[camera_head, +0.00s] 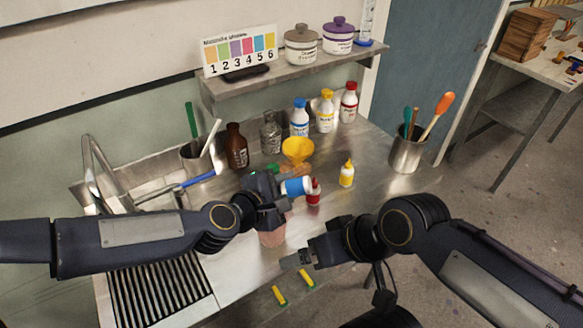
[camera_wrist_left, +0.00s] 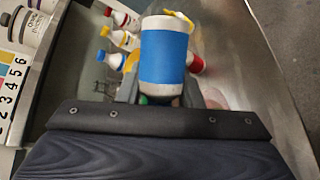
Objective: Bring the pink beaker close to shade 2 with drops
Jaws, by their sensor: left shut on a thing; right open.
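The pink beaker (camera_head: 272,238) stands on the metal counter, partly hidden behind my left arm. My left gripper (camera_head: 277,190) is shut on a white dropper bottle with a blue label (camera_head: 297,187), tipped nearly onto its side above the beaker area. The bottle fills the middle of the left wrist view (camera_wrist_left: 164,55); its tip and any drops cannot be made out. My right gripper (camera_head: 297,260) is open and empty, right of and below the beaker.
A red dropper bottle (camera_head: 313,192) and a yellow one (camera_head: 347,174) stand right of the held bottle. A yellow funnel (camera_head: 298,150) and several larger bottles stand behind. A drain rack (camera_head: 160,295) lies front left. Two yellow-green pieces (camera_head: 280,295) lie near the front edge.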

